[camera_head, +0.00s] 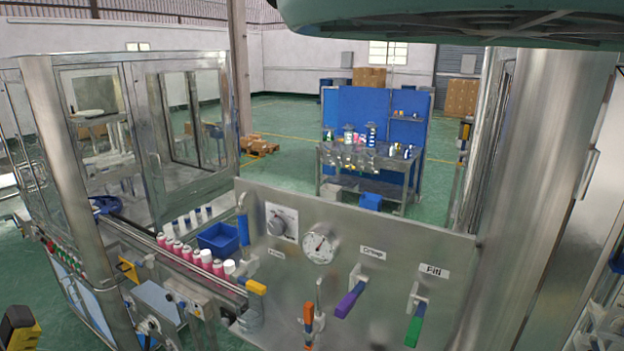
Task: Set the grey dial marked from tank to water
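A round grey dial (277,224) sits on a pale square plate at the upper left of the steel control panel (440,240). Its pointer setting and the markings around it are too small to read. A small label below it is also too small to read. My gripper is not in view, and nothing is seen touching the dial.
Right of the dial are a round white gauge (320,244), an orange-handled lever (308,314), a purple-handled lever (350,300) marked Crimp and a green-handled lever (414,330) marked Fill. A blue handle (243,222) stands left. Pink cans (186,253) line the conveyor.

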